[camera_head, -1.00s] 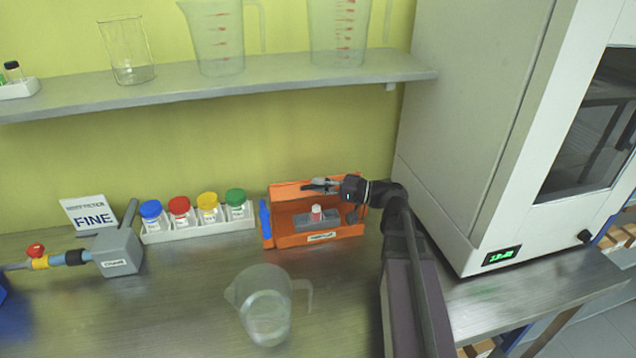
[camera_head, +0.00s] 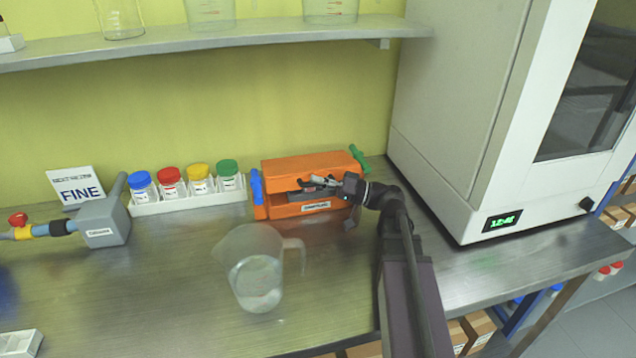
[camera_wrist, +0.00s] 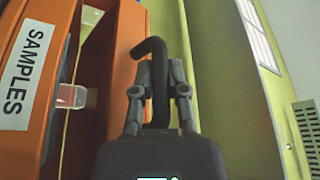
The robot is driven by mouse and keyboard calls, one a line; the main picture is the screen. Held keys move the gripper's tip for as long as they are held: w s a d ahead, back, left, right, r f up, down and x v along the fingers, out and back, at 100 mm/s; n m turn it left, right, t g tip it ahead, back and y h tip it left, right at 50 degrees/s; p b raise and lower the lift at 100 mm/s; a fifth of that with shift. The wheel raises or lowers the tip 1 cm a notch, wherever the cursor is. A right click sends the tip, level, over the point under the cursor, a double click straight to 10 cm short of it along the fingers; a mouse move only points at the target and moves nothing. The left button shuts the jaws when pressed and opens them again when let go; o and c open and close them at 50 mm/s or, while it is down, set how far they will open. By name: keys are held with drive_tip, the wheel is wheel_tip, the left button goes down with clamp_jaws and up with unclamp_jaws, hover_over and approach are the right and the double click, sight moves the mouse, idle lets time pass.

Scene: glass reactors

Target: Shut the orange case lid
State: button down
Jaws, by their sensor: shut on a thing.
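The orange case stands on the bench against the wall, its labelled front (camera_head: 305,209) facing me; the label reads SAMPLES in the wrist view (camera_wrist: 22,75). Its orange lid (camera_head: 305,166) is tilted down over the case, with a dark gap left along the front. In the wrist view the lid (camera_wrist: 112,60) stands apart from the case body (camera_wrist: 55,30), and a clear vial (camera_wrist: 72,97) shows in the gap. My gripper (camera_head: 322,182) is at the lid's front edge. In the wrist view its fingers (camera_wrist: 157,88) are shut on a dark bent handle (camera_wrist: 155,60) reaching to the lid.
A blue clip (camera_head: 257,189) is at the case's left end, a green one (camera_head: 358,157) at its right. A clear jug (camera_head: 257,275) stands in front. Colour-capped bottles (camera_head: 199,180) stand left, a white oven (camera_head: 470,110) right. The front left bench is mostly clear.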

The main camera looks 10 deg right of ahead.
drive_tip(key=shift+s+f, duration=0.15)
drive_tip(key=shift+f, duration=0.05)
idle(0.3)
drive_tip(key=c, duration=0.9)
unclamp_jaws()
drive_tip(key=shift+r, duration=0.2)
